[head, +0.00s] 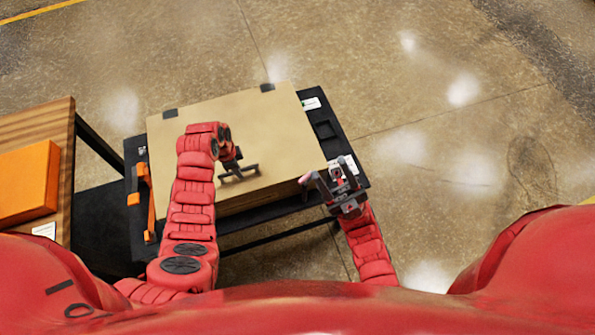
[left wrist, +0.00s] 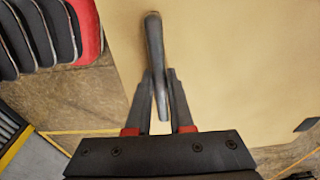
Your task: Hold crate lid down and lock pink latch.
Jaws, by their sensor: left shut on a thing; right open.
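The tan crate (head: 220,115) stands on a black cart with its lid down, as far as I can tell. A dark handle (head: 240,173) sits on top of the lid and also shows in the left wrist view (left wrist: 154,40). My left gripper (head: 237,164) is over the lid, its fingers shut on the handle (left wrist: 163,110). My right gripper (head: 324,174) is open and empty beside the crate's right front corner. A small pink piece (head: 303,180), seemingly the latch, shows at that corner by a fingertip and is partly hidden; its state is unclear.
The black cart (head: 335,148) has a narrow free strip to the right of the crate. A wooden table (head: 60,125) with an orange box (head: 28,180) stands at left. Open floor lies behind and right.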

